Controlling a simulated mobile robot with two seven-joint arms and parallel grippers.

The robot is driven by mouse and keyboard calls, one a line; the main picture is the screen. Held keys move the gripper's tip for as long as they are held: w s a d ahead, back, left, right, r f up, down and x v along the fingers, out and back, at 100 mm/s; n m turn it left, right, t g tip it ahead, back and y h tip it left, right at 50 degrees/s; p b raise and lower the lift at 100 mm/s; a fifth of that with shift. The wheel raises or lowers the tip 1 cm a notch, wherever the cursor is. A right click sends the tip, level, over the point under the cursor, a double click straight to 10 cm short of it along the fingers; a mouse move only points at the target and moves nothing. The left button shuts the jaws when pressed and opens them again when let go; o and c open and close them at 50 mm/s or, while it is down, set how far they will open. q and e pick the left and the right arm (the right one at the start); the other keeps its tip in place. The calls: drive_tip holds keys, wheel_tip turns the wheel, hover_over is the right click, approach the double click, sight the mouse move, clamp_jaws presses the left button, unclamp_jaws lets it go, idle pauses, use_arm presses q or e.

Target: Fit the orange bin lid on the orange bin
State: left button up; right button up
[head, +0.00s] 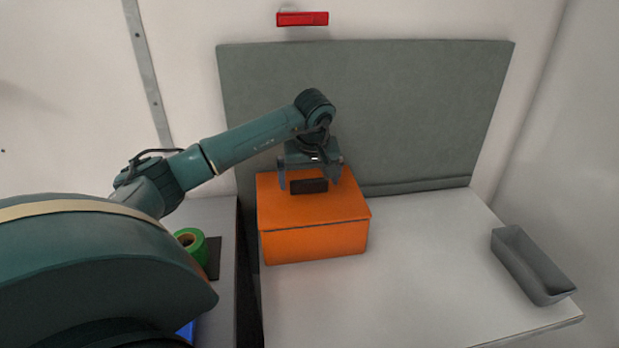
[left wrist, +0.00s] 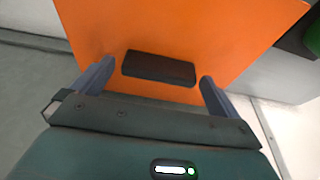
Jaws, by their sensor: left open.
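The orange bin (head: 315,246) stands on the white table at its left side. The orange bin lid (head: 345,205) lies on top of the bin, with a thin dark seam between them. A dark handle block (head: 309,187) sits on the lid; it also shows in the left wrist view (left wrist: 158,68). My left gripper (head: 309,185) is over the lid, its fingers open on either side of the handle. In the left wrist view both fingertips stand apart from the handle with gaps. My right gripper is not in view.
A grey open tray (head: 533,265) stands at the right of the white table (head: 420,270). A grey panel (head: 400,110) rises behind the bin. A green roll (head: 191,243) lies left of the bin. The table's middle is clear.

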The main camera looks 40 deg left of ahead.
sight(312, 203)
use_arm(q)
drive_tip(key=v, duration=1.3)
